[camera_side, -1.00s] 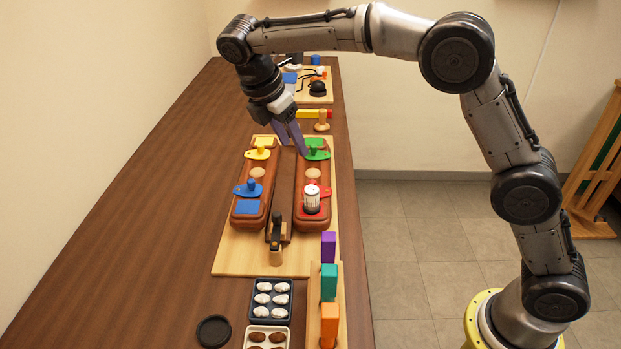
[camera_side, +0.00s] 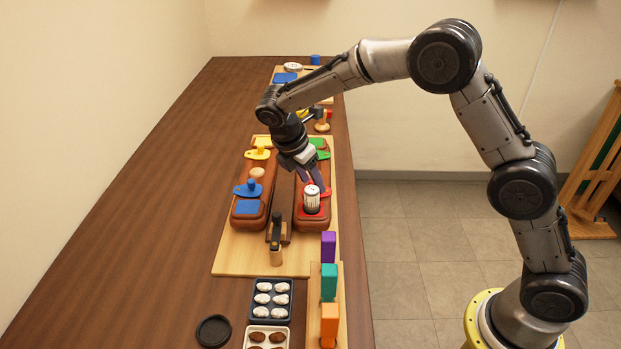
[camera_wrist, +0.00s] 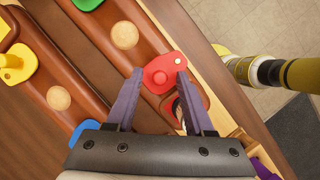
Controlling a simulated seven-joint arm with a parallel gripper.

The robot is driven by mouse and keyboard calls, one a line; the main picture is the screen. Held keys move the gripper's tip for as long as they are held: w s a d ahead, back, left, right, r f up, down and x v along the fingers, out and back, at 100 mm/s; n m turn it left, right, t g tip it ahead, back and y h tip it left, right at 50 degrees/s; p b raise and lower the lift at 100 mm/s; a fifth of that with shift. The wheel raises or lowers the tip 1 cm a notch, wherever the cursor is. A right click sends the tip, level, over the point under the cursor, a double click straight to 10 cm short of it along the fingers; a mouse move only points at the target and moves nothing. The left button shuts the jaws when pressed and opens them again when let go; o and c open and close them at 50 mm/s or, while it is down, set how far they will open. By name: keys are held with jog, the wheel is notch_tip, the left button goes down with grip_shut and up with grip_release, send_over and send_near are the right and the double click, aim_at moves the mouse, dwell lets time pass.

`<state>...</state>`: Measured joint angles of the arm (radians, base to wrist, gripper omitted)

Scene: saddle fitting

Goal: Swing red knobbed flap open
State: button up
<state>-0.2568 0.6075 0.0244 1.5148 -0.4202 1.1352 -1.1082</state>
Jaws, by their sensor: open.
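The red flap (camera_wrist: 172,66) with its round red knob (camera_wrist: 160,77) is on the right-hand brown wooden block (camera_side: 300,218). My gripper (camera_wrist: 160,74) is open, its two purple fingers on either side of the knob in the wrist view. I cannot tell whether they touch it. In the side view my gripper (camera_side: 315,184) reaches down over the same block, and its fingers partly hide the flap.
The left-hand block carries a blue knobbed flap (camera_side: 248,189) and a yellow one (camera_side: 257,154). A green flap (camera_wrist: 87,4) lies further along the right-hand block. A dark-topped upright (camera_side: 276,232) stands between the blocks. Coloured blocks (camera_side: 329,283) and trays (camera_side: 270,299) are in front.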

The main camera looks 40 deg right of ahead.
grip_shut()
